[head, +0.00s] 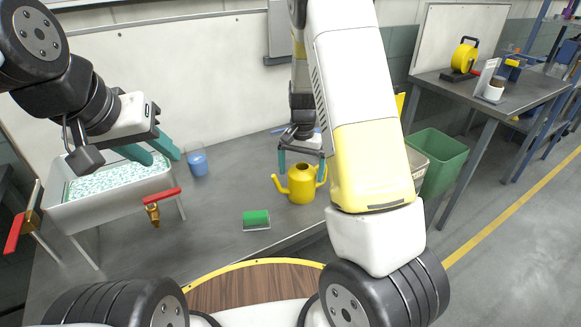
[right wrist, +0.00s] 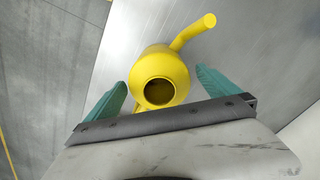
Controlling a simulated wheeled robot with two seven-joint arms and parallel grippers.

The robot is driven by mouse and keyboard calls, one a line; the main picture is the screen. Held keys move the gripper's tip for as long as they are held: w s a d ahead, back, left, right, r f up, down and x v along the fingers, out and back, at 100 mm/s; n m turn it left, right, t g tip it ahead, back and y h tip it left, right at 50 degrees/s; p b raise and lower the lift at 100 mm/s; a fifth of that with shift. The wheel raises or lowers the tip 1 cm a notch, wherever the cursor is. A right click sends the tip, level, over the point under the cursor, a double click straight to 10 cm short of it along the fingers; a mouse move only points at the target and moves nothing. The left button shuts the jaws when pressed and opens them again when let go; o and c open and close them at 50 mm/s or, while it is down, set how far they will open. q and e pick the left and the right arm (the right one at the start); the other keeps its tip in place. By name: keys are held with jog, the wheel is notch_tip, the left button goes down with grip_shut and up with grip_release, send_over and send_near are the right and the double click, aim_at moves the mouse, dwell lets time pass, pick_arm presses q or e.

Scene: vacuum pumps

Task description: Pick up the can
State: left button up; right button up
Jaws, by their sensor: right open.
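The can is a yellow watering can (head: 302,184) standing on the grey metal table in the head view. Its spout points left. In the right wrist view the can (right wrist: 160,72) shows from above, its round opening facing the camera. My right gripper (head: 302,168) is open with its teal fingers on either side of the can; the right wrist view shows the gripper (right wrist: 163,88) with gaps between the fingers and the can body. My left gripper (head: 158,150) is over the white basin, apart from the can, its teal fingers spread.
A white basin (head: 70,218) with red-handled valves stands at the left. A blue cup (head: 197,163) and a green sponge (head: 256,218) are on the table (head: 220,205). A green bin (head: 440,160) stands right of the table. Another bench (head: 530,95) is at the far right.

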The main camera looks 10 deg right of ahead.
notch_tip(320, 180, down, 6)
jog(key=shift+w+d+f, duration=0.15)
jog(key=shift+c, duration=0.4)
jog(key=c, duration=1.4)
